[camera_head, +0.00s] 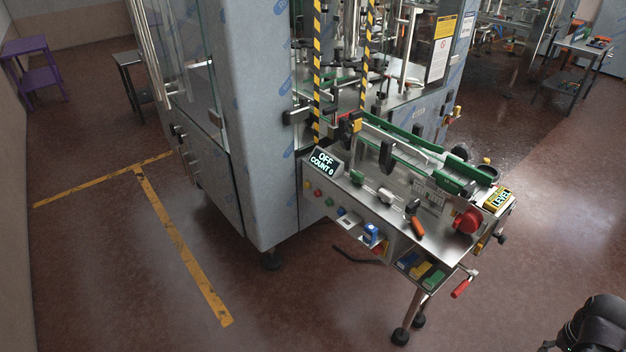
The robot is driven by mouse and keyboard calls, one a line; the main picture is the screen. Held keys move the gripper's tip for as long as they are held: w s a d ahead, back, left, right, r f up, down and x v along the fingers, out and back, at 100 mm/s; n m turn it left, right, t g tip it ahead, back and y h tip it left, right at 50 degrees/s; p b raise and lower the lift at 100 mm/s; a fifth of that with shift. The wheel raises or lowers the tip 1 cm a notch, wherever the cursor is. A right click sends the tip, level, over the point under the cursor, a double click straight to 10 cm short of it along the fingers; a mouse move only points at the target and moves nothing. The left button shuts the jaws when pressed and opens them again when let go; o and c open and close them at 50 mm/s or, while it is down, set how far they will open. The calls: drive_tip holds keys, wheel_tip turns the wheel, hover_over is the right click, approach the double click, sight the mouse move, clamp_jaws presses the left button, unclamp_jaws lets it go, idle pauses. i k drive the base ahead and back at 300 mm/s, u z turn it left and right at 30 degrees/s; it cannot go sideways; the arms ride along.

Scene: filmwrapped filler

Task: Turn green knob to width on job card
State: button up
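The filler machine's outfeed table (395,215) stands right of centre, with green guide rails (405,150) along its conveyor. I cannot single out a green knob for certain. No job card with a readable width can be made out. A black part of my arm or gripper (600,325) shows at the bottom right corner, cut off by the frame and well apart from the machine. Its fingers cannot be told.
A red round knob (467,220), an orange-handled tool (417,228), a yellow LEVEL box (497,199) and a red-handled crank (461,288) are near the table's right end. The floor in front is clear.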

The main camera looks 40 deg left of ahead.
sight(356, 177)
drive_tip(key=u, duration=0.1)
drive_tip(key=k, duration=0.4)
drive_tip(key=u, duration=0.7)
drive_tip(key=i, duration=0.85)
drive_tip(key=u, duration=0.3)
drive_tip(key=k, duration=0.9)
drive_tip(key=z, duration=0.25)
drive_tip(key=i, duration=0.25)
drive_tip(key=u, duration=0.1)
